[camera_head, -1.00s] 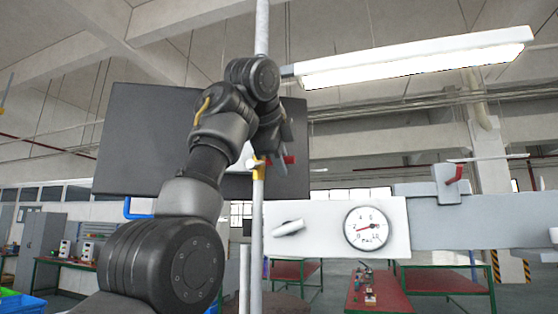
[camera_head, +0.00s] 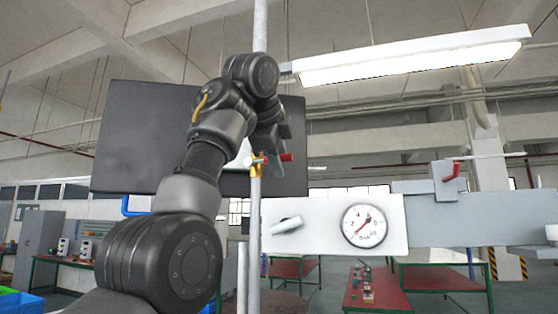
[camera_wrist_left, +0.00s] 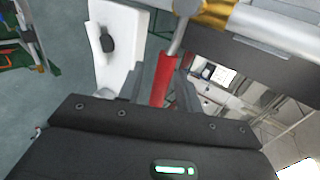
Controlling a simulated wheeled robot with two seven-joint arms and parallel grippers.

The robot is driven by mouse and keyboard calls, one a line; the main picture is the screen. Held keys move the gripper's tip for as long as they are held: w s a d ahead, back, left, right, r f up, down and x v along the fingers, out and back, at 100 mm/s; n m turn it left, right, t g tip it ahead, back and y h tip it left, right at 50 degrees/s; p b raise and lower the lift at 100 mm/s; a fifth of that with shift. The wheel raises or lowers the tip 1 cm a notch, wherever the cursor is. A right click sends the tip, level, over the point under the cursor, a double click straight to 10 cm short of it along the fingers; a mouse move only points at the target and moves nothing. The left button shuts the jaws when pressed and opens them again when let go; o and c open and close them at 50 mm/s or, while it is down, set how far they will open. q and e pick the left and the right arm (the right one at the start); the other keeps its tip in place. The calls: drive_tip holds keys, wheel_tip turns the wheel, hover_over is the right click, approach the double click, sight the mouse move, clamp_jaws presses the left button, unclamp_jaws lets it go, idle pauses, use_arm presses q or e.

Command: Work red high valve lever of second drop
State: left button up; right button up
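The valve with a brass-yellow body (camera_head: 256,165) sits on a vertical grey pipe, and its red lever (camera_head: 287,157) points sideways to the right. Whether a finger touches the lever is unclear. My right gripper is out of view.
A white panel (camera_head: 330,241) with a small handle (camera_head: 286,225) and a pressure gauge (camera_head: 365,226) is right of the pipe. Another red lever (camera_head: 452,171) is on a grey box further right. A dark board (camera_head: 125,150) is behind my arm.

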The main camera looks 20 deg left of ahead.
use_arm(q)
drive_tip(key=v, duration=1)
drive_tip(key=shift+s+r, duration=0.15)
drive_tip(key=shift+s, duration=0.15)
